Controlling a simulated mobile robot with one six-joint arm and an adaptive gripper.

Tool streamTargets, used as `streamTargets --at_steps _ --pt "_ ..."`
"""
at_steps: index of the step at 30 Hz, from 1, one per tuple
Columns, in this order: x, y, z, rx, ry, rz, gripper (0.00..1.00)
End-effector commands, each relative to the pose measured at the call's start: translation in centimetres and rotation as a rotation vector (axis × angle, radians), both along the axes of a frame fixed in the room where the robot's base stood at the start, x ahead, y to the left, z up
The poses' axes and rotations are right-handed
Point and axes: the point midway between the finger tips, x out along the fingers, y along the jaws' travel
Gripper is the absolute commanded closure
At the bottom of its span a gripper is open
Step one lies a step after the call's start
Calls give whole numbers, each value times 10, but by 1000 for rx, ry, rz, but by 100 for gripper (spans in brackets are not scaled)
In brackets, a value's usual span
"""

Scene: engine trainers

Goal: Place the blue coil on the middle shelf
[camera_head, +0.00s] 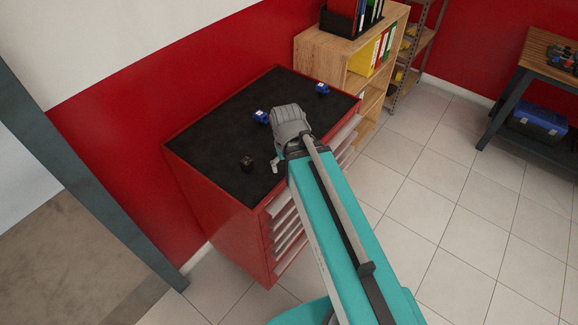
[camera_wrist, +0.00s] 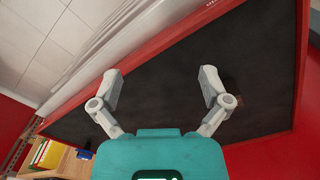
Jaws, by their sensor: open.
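Two small blue parts lie on the black top of the red tool cabinet in the head view. One blue part (camera_head: 261,117) is near the middle, just left of my wrist. The other blue part (camera_head: 322,88) is near the far right corner. I cannot tell which is the blue coil. My gripper (camera_wrist: 160,88) is open and empty above the black top in the wrist view. In the head view, my arm mostly hides it; one finger (camera_head: 277,164) shows. The wooden shelf unit (camera_head: 322,52) stands beyond the cabinet, its middle shelf partly hidden.
A small dark part (camera_head: 246,163) lies near the cabinet's front; a dark shape (camera_wrist: 232,86) shows behind the right finger in the wrist view. Colored binders (camera_head: 372,55) fill an upper shelf. Several cabinet drawers (camera_head: 286,226) stand partly out.

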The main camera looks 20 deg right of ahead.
Motion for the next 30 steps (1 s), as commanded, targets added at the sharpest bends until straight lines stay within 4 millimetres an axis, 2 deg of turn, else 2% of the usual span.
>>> streamTargets --at_steps 10,12,17,23,30 --pt "-5 -2 0 15 5 -48 4" --pt "-4 -2 0 15 5 -48 0" --pt "2 -1 0 0 -1 -64 0" --pt "29 4 3 -72 -34 -163 0" --pt "87 17 12 -216 -156 -385 0"
